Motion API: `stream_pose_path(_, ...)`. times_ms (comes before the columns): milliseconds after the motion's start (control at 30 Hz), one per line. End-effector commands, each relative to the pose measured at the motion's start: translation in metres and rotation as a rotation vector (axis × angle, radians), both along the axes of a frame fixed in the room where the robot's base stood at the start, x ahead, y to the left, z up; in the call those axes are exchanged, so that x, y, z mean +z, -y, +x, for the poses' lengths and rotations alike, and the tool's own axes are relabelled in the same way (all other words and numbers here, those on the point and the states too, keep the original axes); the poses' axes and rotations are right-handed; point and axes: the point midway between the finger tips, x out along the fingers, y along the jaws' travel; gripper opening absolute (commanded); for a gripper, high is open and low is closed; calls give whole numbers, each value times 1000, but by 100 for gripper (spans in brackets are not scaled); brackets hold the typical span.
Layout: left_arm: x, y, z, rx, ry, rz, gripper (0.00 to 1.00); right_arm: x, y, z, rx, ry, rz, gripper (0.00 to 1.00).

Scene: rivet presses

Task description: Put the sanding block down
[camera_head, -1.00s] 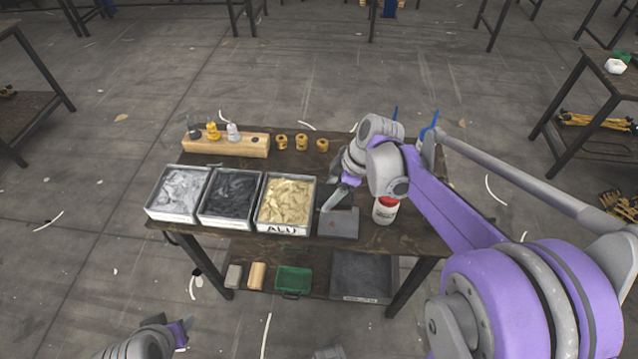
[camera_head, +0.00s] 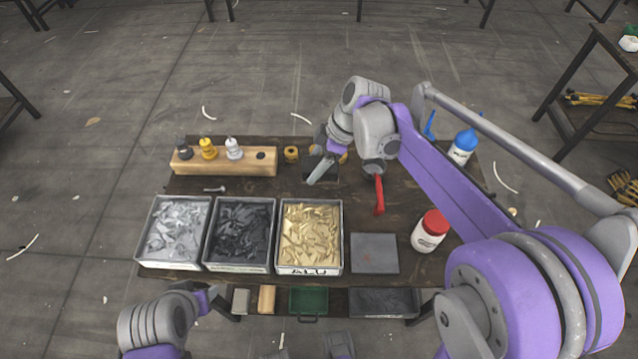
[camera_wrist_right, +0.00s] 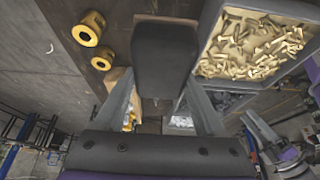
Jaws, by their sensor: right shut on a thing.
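The dark sanding block (camera_wrist_right: 165,62) shows large in the right wrist view, between the two grey fingers of my right gripper (camera_head: 322,168). The gripper is shut on it. In the head view the gripper is over the back of the workbench (camera_head: 395,190), behind the tray of gold pieces (camera_head: 311,270), and partly hides the block. I cannot tell whether the block touches the bench top. My left gripper (camera_head: 208,298) is low at the front left, apart from the bench; its fingers are too unclear to judge.
Trays of silver (camera_head: 147,264) and black pieces (camera_head: 210,265) stand at left. A wooden holder (camera_head: 225,167) with several bottles, and gold bushings (camera_head: 291,154), are near the gripper. A flat grey plate (camera_head: 374,253), a red-capped jar (camera_head: 429,236) and a red-handled tool (camera_head: 379,195) lie right.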

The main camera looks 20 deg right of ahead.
Motion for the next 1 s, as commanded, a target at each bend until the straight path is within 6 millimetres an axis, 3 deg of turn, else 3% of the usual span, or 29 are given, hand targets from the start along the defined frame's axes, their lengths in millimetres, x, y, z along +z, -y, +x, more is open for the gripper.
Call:
stream_pose_path(133,-4,0,-1,0,-1,0,50,-30,0,0,0,0,0,0)
stream_pose_path(600,-9,0,-1,0,-3,0,50,-81,0,0,-1,0,0,0)
stream_pose_path(967,-11,0,-2,0,-4,0,50,-85,0,0,-1,0,0,0)
stream_pose_path(1000,-11,0,-2,0,-4,0,50,-85,0,0,-1,0,0,75)
